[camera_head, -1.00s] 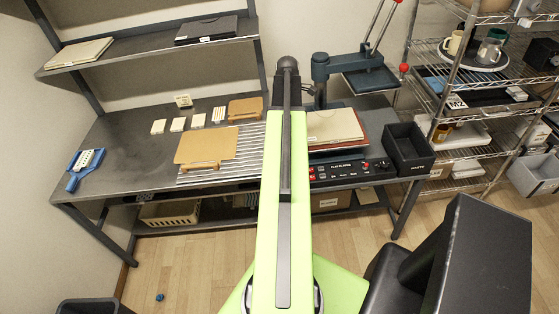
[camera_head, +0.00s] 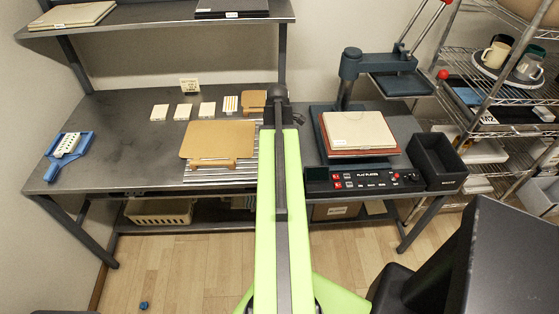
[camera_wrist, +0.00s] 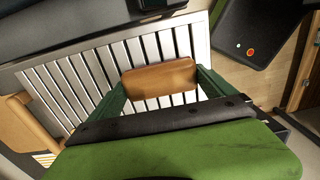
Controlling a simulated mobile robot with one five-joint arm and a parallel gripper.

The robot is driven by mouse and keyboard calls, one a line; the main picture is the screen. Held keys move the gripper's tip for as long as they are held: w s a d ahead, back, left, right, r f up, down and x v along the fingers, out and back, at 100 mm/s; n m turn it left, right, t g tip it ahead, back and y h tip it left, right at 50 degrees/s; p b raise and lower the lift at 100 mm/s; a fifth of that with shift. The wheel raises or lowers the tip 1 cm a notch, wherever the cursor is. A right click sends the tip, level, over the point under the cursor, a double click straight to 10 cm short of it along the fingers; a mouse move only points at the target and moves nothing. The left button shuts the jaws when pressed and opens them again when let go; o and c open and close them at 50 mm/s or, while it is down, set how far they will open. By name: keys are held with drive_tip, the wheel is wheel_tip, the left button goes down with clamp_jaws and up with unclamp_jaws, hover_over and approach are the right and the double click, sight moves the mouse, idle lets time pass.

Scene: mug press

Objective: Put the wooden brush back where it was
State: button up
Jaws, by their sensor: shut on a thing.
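The wooden brush (camera_wrist: 160,79) is a small brown block with rounded ends. My gripper (camera_wrist: 161,84) is shut on it, one green finger at each end. In the wrist view it lies over a rack of pale metal slats (camera_wrist: 66,88); I cannot tell whether it touches them. In the head view my arm hides the brush and the fingers. The rack's slats (camera_head: 208,176) show there left of my arm, partly under a tan board.
The tan board with a wooden handle (camera_head: 218,142) lies on the rack. Right of my arm stands the press (camera_head: 352,65) with a pale pad (camera_head: 358,130), and a black bin (camera_head: 437,160). White tiles lie behind the board. A blue tool (camera_head: 68,150) lies at left; bench between is clear.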

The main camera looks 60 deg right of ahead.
drive_tip(key=s, duration=0.1)
drive_tip(key=s+f+b, duration=0.1)
drive_tip(key=s, duration=0.1)
drive_tip(key=shift+s, duration=0.3)
drive_tip(key=shift+w+f, duration=0.2)
drive_tip(key=shift+w, duration=0.4)
drive_tip(key=o, duration=1.1)
drive_tip(key=shift+s, duration=0.2)
drive_tip(key=shift+s+r, duration=0.15)
drive_tip(key=shift+w+p, duration=0.2)
drive_tip(key=shift+p, duration=0.1)
wheel_tip(320, 180, up, 12)
drive_tip(key=p, duration=1.2)
